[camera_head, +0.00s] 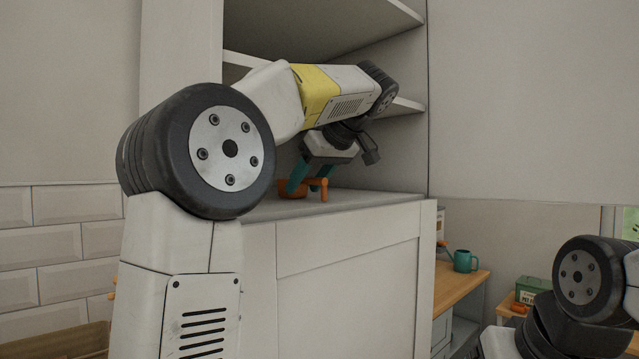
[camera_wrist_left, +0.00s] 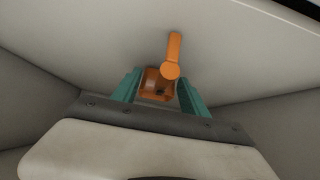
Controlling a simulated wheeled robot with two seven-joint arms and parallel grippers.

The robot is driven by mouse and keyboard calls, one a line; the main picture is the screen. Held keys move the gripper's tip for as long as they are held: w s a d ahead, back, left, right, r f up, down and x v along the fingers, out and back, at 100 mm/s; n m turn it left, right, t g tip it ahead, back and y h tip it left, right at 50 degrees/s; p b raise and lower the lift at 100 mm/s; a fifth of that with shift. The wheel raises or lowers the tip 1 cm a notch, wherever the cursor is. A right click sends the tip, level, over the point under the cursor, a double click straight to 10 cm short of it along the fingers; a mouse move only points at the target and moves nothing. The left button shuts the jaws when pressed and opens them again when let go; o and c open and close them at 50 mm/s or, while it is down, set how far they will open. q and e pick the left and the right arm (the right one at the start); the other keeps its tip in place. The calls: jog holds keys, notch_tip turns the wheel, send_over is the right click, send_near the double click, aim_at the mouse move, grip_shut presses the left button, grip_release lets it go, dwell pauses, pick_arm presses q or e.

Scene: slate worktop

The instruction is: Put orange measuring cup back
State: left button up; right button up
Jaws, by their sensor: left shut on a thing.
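The orange measuring cup (camera_head: 292,190) is at the bottom of the open cabinet space, on or just above its pale floor. Its handle points to the right in the head view. My left gripper (camera_head: 308,187) reaches into the cabinet from above, its teal fingers shut on the cup. In the left wrist view the cup (camera_wrist_left: 155,88) sits between the two teal fingertips (camera_wrist_left: 157,90), with its handle pointing up in the picture. I cannot tell whether the cup touches the surface. Of my right arm only a part shows at the lower right; its gripper is out of view.
The cabinet (camera_head: 350,235) has shelves (camera_head: 405,105) above my left arm and a side wall to its right. A wooden counter (camera_head: 455,288) further right holds a teal mug (camera_head: 464,261). A green box (camera_head: 531,290) stands beyond it. The cabinet floor right of the cup is clear.

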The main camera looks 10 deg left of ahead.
pick_arm(q)
jog(key=shift+f, duration=0.1)
jog(key=o, duration=1.6)
jog(key=shift+s+d+r, duration=0.1)
jog(key=shift+d+r, duration=0.05)
jog(key=shift+r, duration=0.15)
jog(key=v, duration=1.1)
jog(key=shift+s+d+r, duration=0.1)
jog(key=shift+s+d, duration=0.1)
